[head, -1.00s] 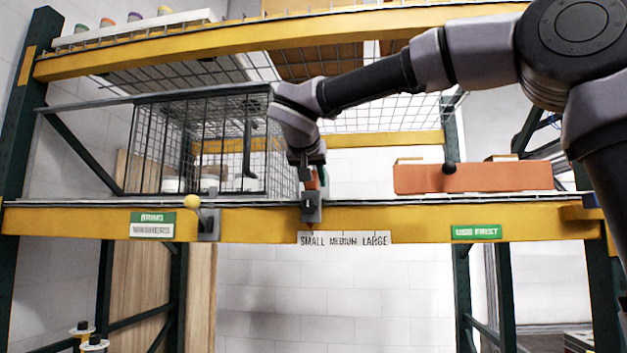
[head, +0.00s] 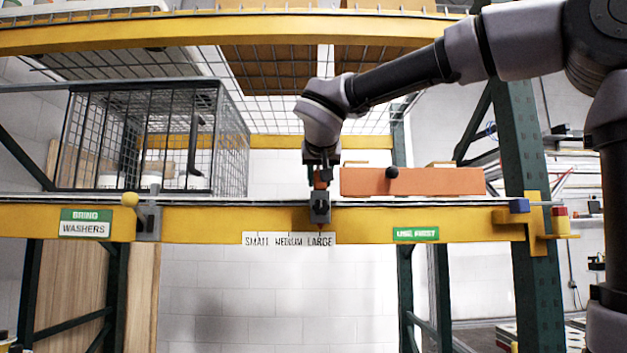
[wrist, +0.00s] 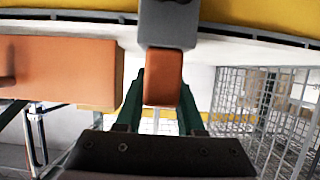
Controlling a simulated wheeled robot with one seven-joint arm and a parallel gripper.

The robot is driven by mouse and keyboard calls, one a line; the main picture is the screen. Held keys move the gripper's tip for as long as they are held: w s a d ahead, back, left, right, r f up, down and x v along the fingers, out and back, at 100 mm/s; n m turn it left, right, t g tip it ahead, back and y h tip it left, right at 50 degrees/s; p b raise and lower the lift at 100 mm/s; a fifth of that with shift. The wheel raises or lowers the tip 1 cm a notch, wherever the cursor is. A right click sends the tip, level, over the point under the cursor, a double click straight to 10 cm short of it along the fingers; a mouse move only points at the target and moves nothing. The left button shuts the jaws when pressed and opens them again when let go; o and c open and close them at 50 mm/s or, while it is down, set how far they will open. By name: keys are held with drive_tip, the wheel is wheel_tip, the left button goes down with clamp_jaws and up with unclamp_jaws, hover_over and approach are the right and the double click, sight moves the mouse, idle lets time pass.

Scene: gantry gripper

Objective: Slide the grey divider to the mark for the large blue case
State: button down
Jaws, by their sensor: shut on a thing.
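The grey divider (head: 320,209) sits on the front of the yellow shelf beam, upright, with an orange grip block on top. My gripper (head: 320,178) comes down from above and is shut on the orange block. In the wrist view the green fingers of my gripper (wrist: 163,92) lie either side of the orange block (wrist: 163,75), with the grey divider (wrist: 168,22) beyond it. I cannot make out a blue case.
An orange box (head: 440,182) with a black knob stands on the shelf just right of the divider. A wire cage (head: 235,150) stands to the left. A grey bracket with a yellow knob (head: 130,199) is on the beam at left; a blue block (head: 519,205) is at the right end.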

drive_tip(key=c, duration=0.5)
unclamp_jaws()
drive_tip(key=v, duration=1)
drive_tip(key=shift+s+r, duration=0.2)
drive_tip(key=shift+s, duration=0.15)
